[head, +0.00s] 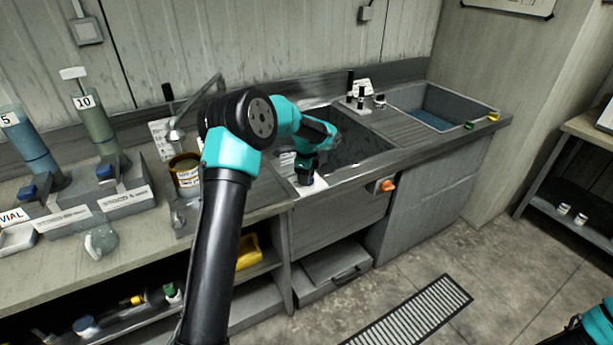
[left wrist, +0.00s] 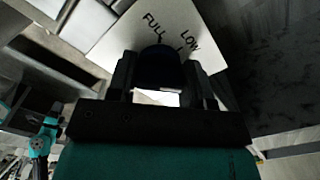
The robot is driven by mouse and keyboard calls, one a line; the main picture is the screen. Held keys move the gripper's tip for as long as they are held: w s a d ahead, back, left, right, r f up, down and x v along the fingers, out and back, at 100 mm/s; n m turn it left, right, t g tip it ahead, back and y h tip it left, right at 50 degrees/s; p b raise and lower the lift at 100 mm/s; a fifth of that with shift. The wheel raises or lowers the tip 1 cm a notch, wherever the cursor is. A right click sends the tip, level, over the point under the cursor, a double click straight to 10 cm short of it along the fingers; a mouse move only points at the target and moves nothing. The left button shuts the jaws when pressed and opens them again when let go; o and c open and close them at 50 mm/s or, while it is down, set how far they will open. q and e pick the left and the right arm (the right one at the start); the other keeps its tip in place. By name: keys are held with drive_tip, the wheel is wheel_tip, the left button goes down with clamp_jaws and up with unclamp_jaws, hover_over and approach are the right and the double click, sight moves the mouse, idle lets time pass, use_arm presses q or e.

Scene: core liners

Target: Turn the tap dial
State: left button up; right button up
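The tap dial (left wrist: 158,66) is a dark round knob in the left wrist view. It sits on a white plate (left wrist: 118,40) printed FULL and LOW. My left gripper (head: 306,177) points down at the sink's front rim, over this white plate. In the left wrist view its two fingers (left wrist: 158,88) stand on either side of the dial, and the dial fills the gap between them. In the head view the gripper hides the dial. My right gripper is not in view; only a teal part of my right arm shows at the lower right corner.
The sink basin (head: 350,150) lies just behind the gripper, with a drainboard and a second basin (head: 435,105) to the right. An orange knob (head: 388,185) is on the sink front.

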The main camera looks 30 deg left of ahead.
use_arm(q)
drive_tip(key=c, duration=0.4)
drive_tip(key=shift+n, duration=0.4)
drive_tip(key=n, duration=0.4)
drive_tip(key=shift+s, duration=0.1)
drive_tip(key=n, duration=0.4)
drive_tip(key=shift+n, duration=0.4)
drive_tip(key=n, duration=0.5)
drive_tip(key=shift+d, duration=0.15)
drive_tip(key=n, duration=0.5)
drive_tip(key=shift+d, duration=0.1)
drive_tip(key=shift+n, duration=0.3)
